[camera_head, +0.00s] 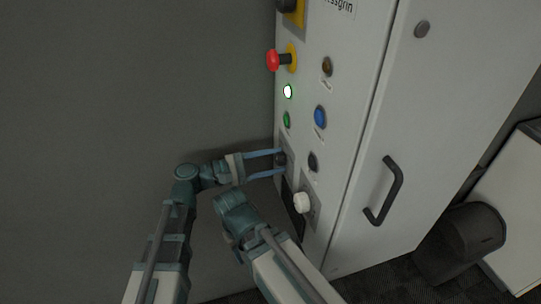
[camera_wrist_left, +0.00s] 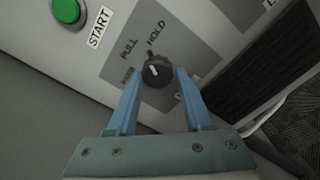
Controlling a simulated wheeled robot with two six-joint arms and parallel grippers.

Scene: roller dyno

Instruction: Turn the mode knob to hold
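The mode knob (camera_wrist_left: 157,72) is a dark round knob with a white mark, on a grey label plate (camera_wrist_left: 185,45) of the cabinet. Labels reading HOLD and what looks like PULL or FULL stand above it, with a smaller blurred label at its left. The white mark points to the upper left, not clearly at HOLD. My left gripper (camera_wrist_left: 158,74) is open, its blue fingers on either side of the knob, with gaps showing. In the head view the left gripper (camera_head: 280,161) reaches the dark knob (camera_head: 281,158). My right arm is low at the centre; its fingers are hidden.
The cabinet panel carries a red emergency button (camera_head: 273,60), a lit white lamp (camera_head: 288,91), a green button (camera_head: 287,119), a blue button (camera_head: 320,117) and a white knob (camera_head: 302,202). A door handle (camera_head: 384,190) sticks out at right. A dark bin (camera_head: 458,243) stands beside the cabinet.

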